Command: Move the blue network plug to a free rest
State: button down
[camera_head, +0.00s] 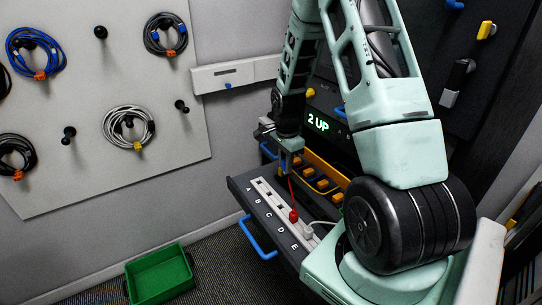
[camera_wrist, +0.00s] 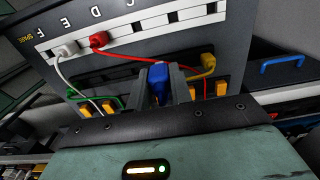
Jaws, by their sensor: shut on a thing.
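My gripper (camera_wrist: 160,74) is shut on the blue network plug (camera_wrist: 157,90), which shows between the two dark fingers in the wrist view. In the head view my gripper (camera_head: 289,158) is over the far part of the pulled-out dark drawer (camera_head: 243,190). Orange rests stand in a row beside it in the head view (camera_head: 322,184). In the wrist view, orange rests show left (camera_wrist: 86,111) and right (camera_wrist: 221,89) of the fingers. A yellow plug (camera_wrist: 208,62) is by the right rests and a green cable (camera_wrist: 112,101) by the left ones. The rests behind my fingers are hidden.
A lit sign (camera_head: 318,122) reads "2 UP". A green bin (camera_head: 160,275) is on the floor.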

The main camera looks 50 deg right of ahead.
jog(key=shift+s+d+f+b, duration=0.5)
jog(key=shift+s+f+b, duration=0.15)
jog(key=shift+s+f, duration=0.7)
jog(key=shift+s+d+f+b, duration=0.55)
jog(key=shift+s+f+b, duration=0.15)
jog(key=shift+s+f, duration=0.65)
jog(key=shift+s+d+f+b, duration=0.5)
jog(key=shift+s+f+b, duration=0.15)
jog(key=shift+s+f, duration=0.7)
jog(key=shift+f+b, duration=0.6)
jog(key=shift+f, duration=0.8)
dwell(0.6)
jog(key=c, duration=0.7)
grip_release()
notch_tip(320, 180, up, 7)
jog(key=p, duration=0.6)
dwell(0.4)
